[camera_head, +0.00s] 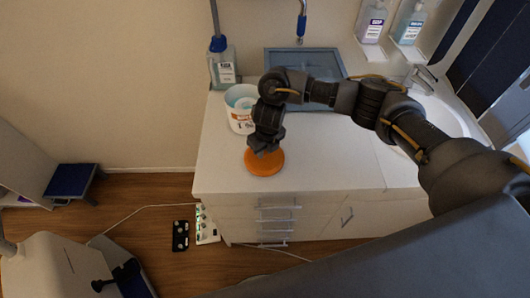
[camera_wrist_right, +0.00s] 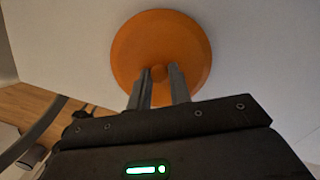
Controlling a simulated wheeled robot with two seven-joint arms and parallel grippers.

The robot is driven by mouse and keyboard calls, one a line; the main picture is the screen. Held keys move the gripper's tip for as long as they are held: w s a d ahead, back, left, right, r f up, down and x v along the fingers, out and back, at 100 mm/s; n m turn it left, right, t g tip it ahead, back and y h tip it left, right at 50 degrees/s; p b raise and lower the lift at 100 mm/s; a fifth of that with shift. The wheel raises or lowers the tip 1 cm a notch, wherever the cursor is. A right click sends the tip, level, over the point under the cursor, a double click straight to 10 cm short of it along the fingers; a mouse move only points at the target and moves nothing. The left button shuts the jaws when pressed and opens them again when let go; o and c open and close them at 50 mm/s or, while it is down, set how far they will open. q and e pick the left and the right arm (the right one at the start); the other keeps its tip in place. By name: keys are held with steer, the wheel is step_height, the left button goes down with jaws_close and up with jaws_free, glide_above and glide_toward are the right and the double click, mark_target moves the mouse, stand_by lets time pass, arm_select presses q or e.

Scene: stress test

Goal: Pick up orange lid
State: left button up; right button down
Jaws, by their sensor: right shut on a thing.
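The orange lid (camera_head: 264,163) is a round disc at the front left of the white counter. In the right wrist view the orange lid (camera_wrist_right: 160,42) shows a small round knob at its middle. My right gripper (camera_head: 263,150) is over the lid, pointing down. In the wrist view the fingers of my right gripper (camera_wrist_right: 159,80) are on either side of the knob, shut on it. I cannot tell whether the lid touches the counter or is slightly raised. My left gripper is not in view.
A white tub (camera_head: 240,122) with an open top stands right behind the lid. A clear bottle (camera_head: 222,68) stands further back, beside a blue-grey tray (camera_head: 283,63). A sink (camera_head: 440,112) is at the right. The counter's front edge (camera_head: 235,193) is close to the lid.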

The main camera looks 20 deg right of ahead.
steer(key=s+a+r+b, duration=0.2)
steer(key=s+a+r, duration=0.3)
steer(key=s+r, duration=0.6)
steer(key=shift+s+r, duration=0.25)
steer(key=shift+s, duration=0.8)
